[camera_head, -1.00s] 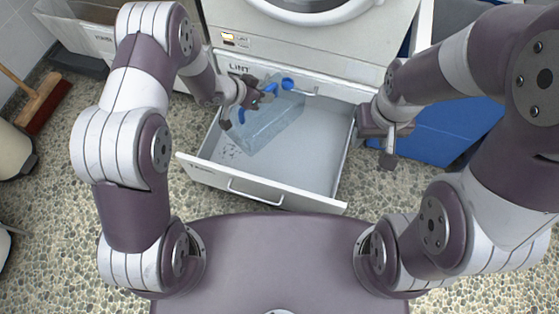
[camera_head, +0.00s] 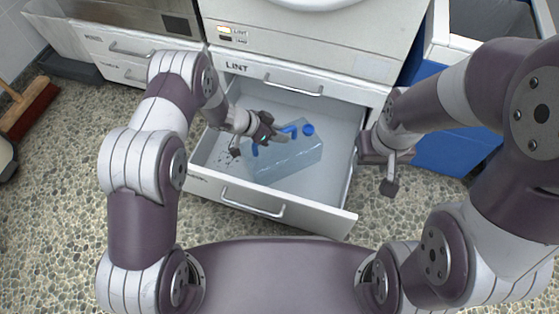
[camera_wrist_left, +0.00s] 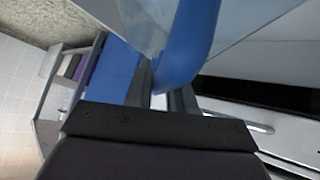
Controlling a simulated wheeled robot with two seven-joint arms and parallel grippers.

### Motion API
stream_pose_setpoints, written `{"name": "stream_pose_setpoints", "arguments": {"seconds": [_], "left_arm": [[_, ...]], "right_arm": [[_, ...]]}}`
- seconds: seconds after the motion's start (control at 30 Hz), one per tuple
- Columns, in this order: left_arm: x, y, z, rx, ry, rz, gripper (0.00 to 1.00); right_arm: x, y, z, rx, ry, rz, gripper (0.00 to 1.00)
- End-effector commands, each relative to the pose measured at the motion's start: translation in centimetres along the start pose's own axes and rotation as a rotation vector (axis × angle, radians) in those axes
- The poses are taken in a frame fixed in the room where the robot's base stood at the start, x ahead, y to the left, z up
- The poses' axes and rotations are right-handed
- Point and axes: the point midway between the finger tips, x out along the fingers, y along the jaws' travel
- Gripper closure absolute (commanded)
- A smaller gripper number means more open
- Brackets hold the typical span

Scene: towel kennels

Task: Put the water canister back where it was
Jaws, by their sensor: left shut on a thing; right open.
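The water canister (camera_head: 288,160) is a clear, bluish container with a blue cap and a blue handle. In the head view it shows over the open drawer (camera_head: 222,186) under the LINT label; I cannot tell whether it touches the drawer floor. My left gripper (camera_head: 262,139) is shut on its blue handle. In the left wrist view the blue handle (camera_wrist_left: 186,45) runs between the fingers, with the clear canister body beside it. My right gripper (camera_head: 390,170) is open and empty, just right of the drawer.
A white machine (camera_head: 300,45) stands behind the drawer. A blue bin (camera_head: 450,150) with an open top is at the right. Closed drawers (camera_head: 125,50) are at the back left. A broom (camera_head: 28,108) lies at the far left. Dark specks lie on the drawer floor.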

Motion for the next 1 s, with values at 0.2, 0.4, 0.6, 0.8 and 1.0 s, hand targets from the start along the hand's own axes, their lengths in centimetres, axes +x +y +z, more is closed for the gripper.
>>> {"name": "stream_pose_setpoints", "arguments": {"seconds": [0.2, 0.4, 0.6, 0.8, 1.0], "left_arm": [[3.2, -0.8, 3.2, 0.000, 0.001, -0.001, 1.00], [5.3, -1.4, 5.3, 0.000, 0.001, -0.001, 1.00], [5.0, -1.3, 5.0, 0.000, 0.001, -0.001, 1.00], [5.2, -1.3, 5.2, -0.001, -0.001, -0.001, 0.52], [5.2, -1.3, 5.2, -0.001, -0.001, -0.001, 0.52]], "right_arm": [[3.3, 0.0, 0.4, 0.000, 0.000, 0.000, 0.51], [5.3, 0.0, 0.7, 0.000, -0.001, 0.000, 0.51], [4.9, 0.0, 0.6, 0.000, 0.000, 0.000, 0.51], [5.0, 0.0, 0.6, 0.000, 0.000, 0.000, 0.51], [5.0, 0.0, 0.6, 0.000, 0.000, 0.000, 0.51]]}}
